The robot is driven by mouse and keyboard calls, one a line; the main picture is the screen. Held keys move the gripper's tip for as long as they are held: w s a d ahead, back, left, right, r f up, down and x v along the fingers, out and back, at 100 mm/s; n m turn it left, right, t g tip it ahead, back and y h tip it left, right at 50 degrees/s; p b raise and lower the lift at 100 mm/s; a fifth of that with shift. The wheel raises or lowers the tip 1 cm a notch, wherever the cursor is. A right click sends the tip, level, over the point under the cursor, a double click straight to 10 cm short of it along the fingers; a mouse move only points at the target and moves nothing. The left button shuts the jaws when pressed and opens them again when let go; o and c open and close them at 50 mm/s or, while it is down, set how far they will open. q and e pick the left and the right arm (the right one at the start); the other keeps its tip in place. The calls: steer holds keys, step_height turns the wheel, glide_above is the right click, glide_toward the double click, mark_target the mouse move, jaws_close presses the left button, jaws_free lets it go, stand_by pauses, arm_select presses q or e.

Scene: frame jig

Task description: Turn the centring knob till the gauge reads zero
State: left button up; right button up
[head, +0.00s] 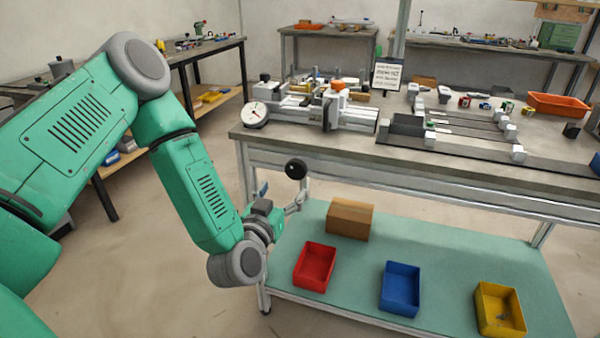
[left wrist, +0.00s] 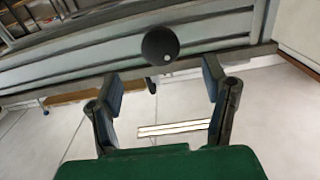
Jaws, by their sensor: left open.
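A round black knob (head: 296,168) sits below the front edge of the workbench in the head view. It shows in the left wrist view (left wrist: 160,45) as a dark ball beyond the fingertips, roughly centred between them. My left gripper (head: 294,202) is just below the knob in the head view; its fingers (left wrist: 162,85) are spread and empty. The round white dial gauge (head: 256,114) is at the left end of the frame jig (head: 345,117) on the bench top. Its reading is too small to tell. My right gripper is not in view.
The workbench (head: 480,179) has a lower shelf (head: 365,262) with a cardboard box (head: 350,218), a red bin (head: 314,266), a blue bin (head: 400,288) and a yellow bin (head: 499,308). A sign (head: 387,75) and an orange tray (head: 557,105) are on top. Open floor lies left of the bench.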

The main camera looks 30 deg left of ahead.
mark_target(294, 173)
arm_select(q)
steer(key=b+x, duration=0.1)
steer(key=x, duration=0.8)
steer(key=shift+w, duration=0.25)
steer(key=c, duration=1.2)
